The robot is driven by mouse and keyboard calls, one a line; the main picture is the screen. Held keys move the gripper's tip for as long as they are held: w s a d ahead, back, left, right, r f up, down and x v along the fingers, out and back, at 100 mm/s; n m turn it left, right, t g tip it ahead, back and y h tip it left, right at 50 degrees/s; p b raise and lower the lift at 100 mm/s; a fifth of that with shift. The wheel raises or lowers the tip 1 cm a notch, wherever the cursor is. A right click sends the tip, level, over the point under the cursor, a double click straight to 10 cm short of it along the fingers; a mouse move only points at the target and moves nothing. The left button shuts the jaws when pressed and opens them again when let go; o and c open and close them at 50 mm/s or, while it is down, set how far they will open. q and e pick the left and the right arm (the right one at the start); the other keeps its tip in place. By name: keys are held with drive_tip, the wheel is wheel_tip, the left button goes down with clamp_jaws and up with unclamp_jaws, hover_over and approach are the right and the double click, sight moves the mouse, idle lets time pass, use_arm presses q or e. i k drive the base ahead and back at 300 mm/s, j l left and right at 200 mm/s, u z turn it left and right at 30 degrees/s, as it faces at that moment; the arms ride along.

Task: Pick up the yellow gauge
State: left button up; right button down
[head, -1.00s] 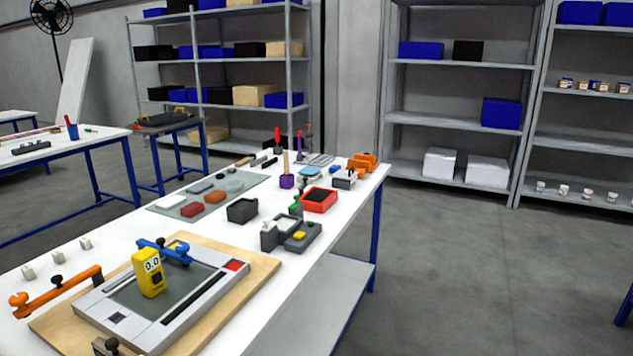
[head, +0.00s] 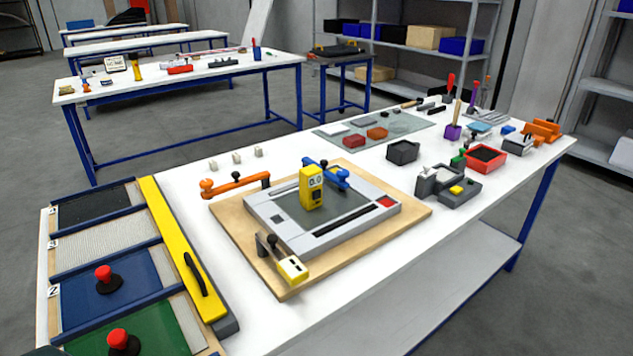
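The yellow gauge (head: 311,188) stands upright on the dark middle of a grey framed plate (head: 352,228). It has a pale display near its top and a dark part on one side. The plate lies on a wooden board (head: 418,214) on the white table. A blue clamp (head: 327,173) is close behind the gauge. An orange clamp (head: 236,184) is at the board's left corner, and a dark clamp with a yellow-and-white block (head: 291,268) is at the front corner. Neither of my grippers is in view.
Left of the board are a yellow bar with a black handle (head: 183,252) and a rack of colored panels (head: 105,269) with red knobs. A black bin (head: 403,152), a grey device (head: 447,184) and a red tray (head: 486,160) stand to the right. The front right table edge is clear.

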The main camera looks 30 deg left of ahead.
sight(310, 177)
drive_tip(key=i+l, duration=0.45)
drive_tip(key=u, duration=2.1)
